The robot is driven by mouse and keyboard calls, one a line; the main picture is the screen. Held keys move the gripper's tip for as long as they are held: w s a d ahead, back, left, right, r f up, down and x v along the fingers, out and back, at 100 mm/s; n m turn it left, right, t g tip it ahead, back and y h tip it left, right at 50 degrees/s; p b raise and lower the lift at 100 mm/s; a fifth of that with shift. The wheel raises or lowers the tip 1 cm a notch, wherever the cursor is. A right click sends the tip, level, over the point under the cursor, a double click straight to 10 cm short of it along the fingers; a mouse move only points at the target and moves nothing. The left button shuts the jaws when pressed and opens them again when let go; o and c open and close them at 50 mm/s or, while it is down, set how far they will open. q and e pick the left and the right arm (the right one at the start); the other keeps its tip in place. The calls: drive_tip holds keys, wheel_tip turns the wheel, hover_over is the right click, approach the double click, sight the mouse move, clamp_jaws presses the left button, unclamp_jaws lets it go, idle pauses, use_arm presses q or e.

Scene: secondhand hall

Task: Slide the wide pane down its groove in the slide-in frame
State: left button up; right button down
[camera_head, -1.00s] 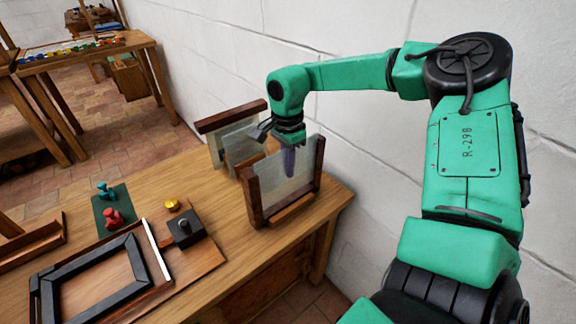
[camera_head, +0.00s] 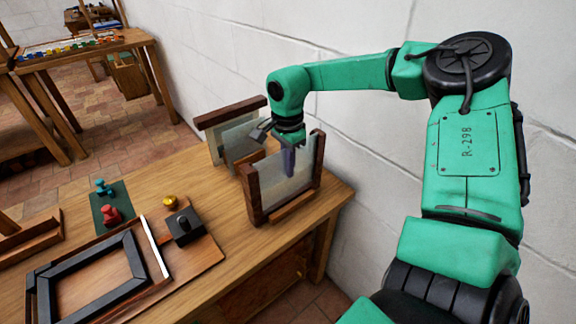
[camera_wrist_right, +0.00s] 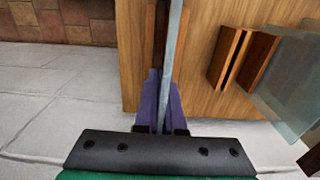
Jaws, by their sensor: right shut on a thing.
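The slide-in frame (camera_head: 253,196) stands upright on the wooden table, with two dark wood posts and a low wood base. The wide pane (camera_head: 299,176), clear and greyish, stands between the posts. My right gripper (camera_head: 288,160) is above the frame with its purple fingers pointing down, shut on the pane's upper part. In the right wrist view, the pane (camera_wrist_right: 173,60) is seen edge-on between the fingers (camera_wrist_right: 160,105), in line with a dark wood part of the frame. Whether its lower edge touches the base cannot be told. My left gripper is not in view.
A wooden rack (camera_head: 230,113) with another pane (camera_head: 238,138) stands close behind the frame. A white wall (camera_head: 420,25) runs along the right. A black frame on a board (camera_head: 90,278), a green mat (camera_head: 122,198) with red and teal knobs, and a black block (camera_head: 184,226) lie at left.

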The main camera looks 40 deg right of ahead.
drive_tip(key=shift+f+b, duration=0.45)
drive_tip(key=shift+f, duration=0.05)
idle(0.6)
drive_tip(key=c, duration=0.9)
unclamp_jaws()
drive_tip(key=shift+c, duration=0.2)
wheel_tip(320, 180, up, 15)
drive_tip(key=shift+a+f, duration=0.1)
drive_tip(key=shift+f, duration=0.1)
